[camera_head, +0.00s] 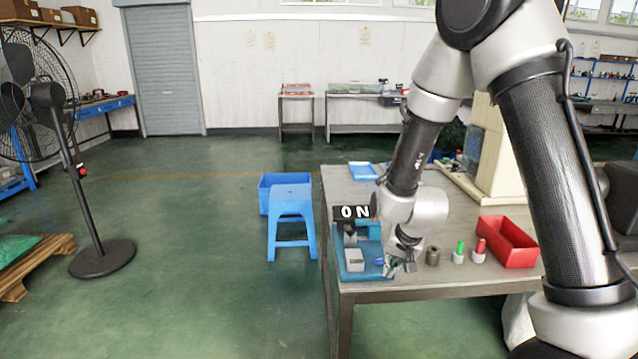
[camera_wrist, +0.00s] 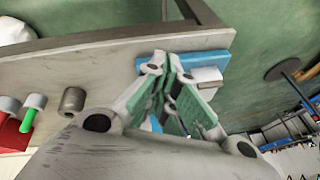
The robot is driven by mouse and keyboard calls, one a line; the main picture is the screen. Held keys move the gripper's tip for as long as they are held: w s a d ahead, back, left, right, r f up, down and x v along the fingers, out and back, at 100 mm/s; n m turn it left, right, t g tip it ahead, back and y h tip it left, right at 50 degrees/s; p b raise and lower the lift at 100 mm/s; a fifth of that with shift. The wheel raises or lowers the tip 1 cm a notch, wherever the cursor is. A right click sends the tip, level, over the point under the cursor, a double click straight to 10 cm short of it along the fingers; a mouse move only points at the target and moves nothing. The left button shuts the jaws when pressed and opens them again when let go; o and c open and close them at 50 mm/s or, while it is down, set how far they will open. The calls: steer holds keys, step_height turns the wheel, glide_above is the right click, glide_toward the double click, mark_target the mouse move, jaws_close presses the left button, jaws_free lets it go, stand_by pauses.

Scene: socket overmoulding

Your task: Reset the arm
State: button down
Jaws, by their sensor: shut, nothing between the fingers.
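My gripper (camera_head: 409,262) hangs from my arm just above the front left corner of the table in the head view. In the wrist view, its two green-padded fingers (camera_wrist: 168,75) are closed together at the tips with nothing between them. The fingers partly hide the blue fixture in the wrist view (camera_wrist: 215,60).
On the grey table (camera_head: 440,288), a dark metal cylinder (camera_head: 432,256), a green-topped piece (camera_head: 459,254), a red-topped piece (camera_head: 479,251) and a red bin (camera_head: 508,242) stand right of my gripper. A blue stool (camera_head: 291,215) stands left of the table, a fan (camera_head: 100,255) further left.

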steer(key=s+d+r+n, duration=0.1)
steer(key=s+d+r, duration=0.3)
steer(key=s+r, duration=0.4)
steer(key=s+d+r+n, duration=0.1)
steer(key=s+d+r, duration=0.4)
steer(key=s+r, duration=0.4)
steer(key=s+d+r+n+h, duration=0.1)
steer(key=s+d+r+n, duration=0.1)
steer(key=s+d+r, duration=0.3)
steer(key=s+v, duration=0.1)
steer(key=v, duration=0.5)
